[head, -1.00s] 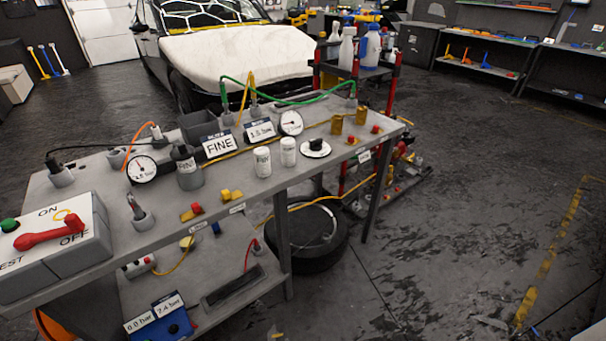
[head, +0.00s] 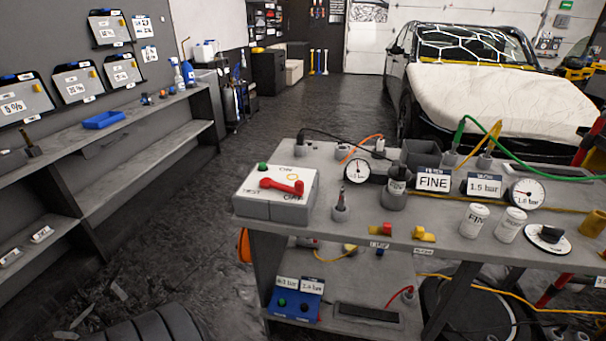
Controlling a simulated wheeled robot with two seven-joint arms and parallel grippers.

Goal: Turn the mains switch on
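The mains switch (head: 277,194) is a grey box on the left end of the grey workbench (head: 360,222) in the head view. Its top carries a red lever handle (head: 282,187), a green button (head: 263,167) and the markings ON, OFF and TEST. The lever lies across the top, its knobbed end to the right just above the OFF marking. A yellow ring marks the ON side. Neither of my grippers shows in the head view.
Gauges, canisters and FINE and 1.5 bar signs (head: 433,180) crowd the bench. Shelving (head: 150,125) lines the left wall. A covered car (head: 490,95) stands behind.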

